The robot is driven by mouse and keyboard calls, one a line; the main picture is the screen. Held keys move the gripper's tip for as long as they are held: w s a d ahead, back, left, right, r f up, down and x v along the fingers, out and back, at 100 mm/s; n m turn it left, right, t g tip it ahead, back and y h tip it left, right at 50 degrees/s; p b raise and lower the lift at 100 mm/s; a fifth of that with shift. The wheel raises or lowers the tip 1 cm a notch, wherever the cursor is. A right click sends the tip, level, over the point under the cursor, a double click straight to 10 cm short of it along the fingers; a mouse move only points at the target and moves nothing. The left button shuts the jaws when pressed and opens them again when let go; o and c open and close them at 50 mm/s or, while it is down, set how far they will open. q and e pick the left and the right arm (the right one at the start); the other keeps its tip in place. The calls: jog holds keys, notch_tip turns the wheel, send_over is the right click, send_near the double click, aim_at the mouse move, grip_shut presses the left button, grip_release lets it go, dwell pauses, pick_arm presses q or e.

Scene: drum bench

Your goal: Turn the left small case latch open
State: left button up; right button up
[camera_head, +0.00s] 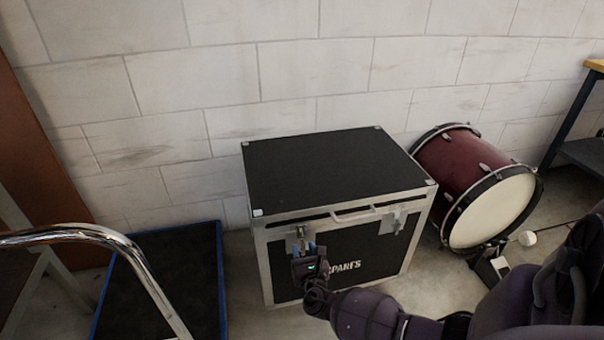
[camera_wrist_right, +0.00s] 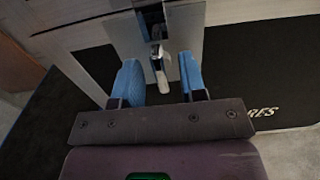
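The small case (camera_head: 330,170) is a black flight case with metal edges and a lid, standing on the floor against the wall. Its left latch (camera_head: 301,238) is on the front face near the left corner. In the right wrist view, the latch (camera_wrist_right: 158,66) is a metal piece straight ahead, between and slightly beyond the fingertips. My right gripper (camera_head: 309,250) is right in front of this latch. Its two blue fingers (camera_wrist_right: 161,82) are apart, with nothing visibly clamped between them. Whether a finger touches the latch cannot be told. My left gripper is not in view.
A right latch (camera_head: 393,222) and a handle (camera_head: 353,214) are on the case front. A red drum (camera_head: 474,183) stands right of the case. A blue-edged platform (camera_head: 170,285) and a chrome rail (camera_head: 85,232) are at the left. The wall is close behind.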

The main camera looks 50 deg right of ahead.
jog(key=shift+w+d, duration=0.15)
jog(key=shift+w, duration=0.15)
jog(key=shift+c, duration=0.3)
grip_shut()
